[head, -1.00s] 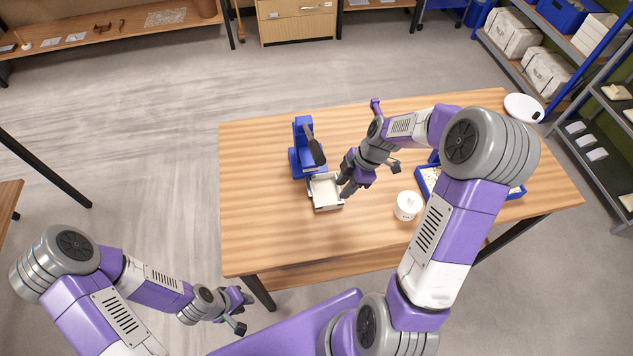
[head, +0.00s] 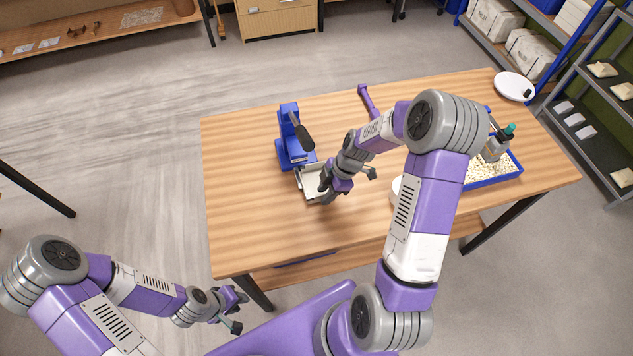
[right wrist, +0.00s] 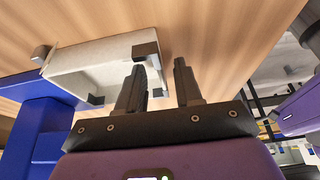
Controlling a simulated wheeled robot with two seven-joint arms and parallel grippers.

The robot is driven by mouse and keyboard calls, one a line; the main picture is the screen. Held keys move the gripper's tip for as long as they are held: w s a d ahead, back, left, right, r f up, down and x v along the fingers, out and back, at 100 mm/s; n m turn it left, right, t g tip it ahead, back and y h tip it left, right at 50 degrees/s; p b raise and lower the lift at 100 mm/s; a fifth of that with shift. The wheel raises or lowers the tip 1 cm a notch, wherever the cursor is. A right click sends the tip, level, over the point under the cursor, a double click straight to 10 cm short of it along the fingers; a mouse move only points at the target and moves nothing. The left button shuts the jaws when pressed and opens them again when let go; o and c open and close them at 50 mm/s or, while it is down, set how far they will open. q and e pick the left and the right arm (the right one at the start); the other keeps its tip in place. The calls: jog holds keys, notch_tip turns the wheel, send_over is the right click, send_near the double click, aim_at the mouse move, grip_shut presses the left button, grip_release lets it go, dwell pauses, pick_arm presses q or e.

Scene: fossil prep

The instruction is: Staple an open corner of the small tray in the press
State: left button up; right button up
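The blue press (head: 291,145) with a dark lever handle (head: 302,133) stands on the table. The small white tray (head: 311,179) sits at its front, partly hidden by my right gripper. In the right wrist view the tray (right wrist: 100,62) shows pale walls with dark pieces at several corners, beside the blue press base (right wrist: 42,130). My right gripper (head: 325,191) is open at the tray's right side. My left gripper (head: 238,310) is open and empty, off the table's front.
A white container (head: 396,189) is mostly hidden behind my right arm. A blue tray of pale bits (head: 492,170) lies at the right, with a teal-topped tool (head: 497,143) by it. A purple long-handled thing (head: 367,100) lies behind. The table's left part (head: 240,190) is clear.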

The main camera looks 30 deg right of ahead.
jog(key=shift+a+f, duration=0.15)
jog(key=shift+f, duration=0.1)
grip_shut()
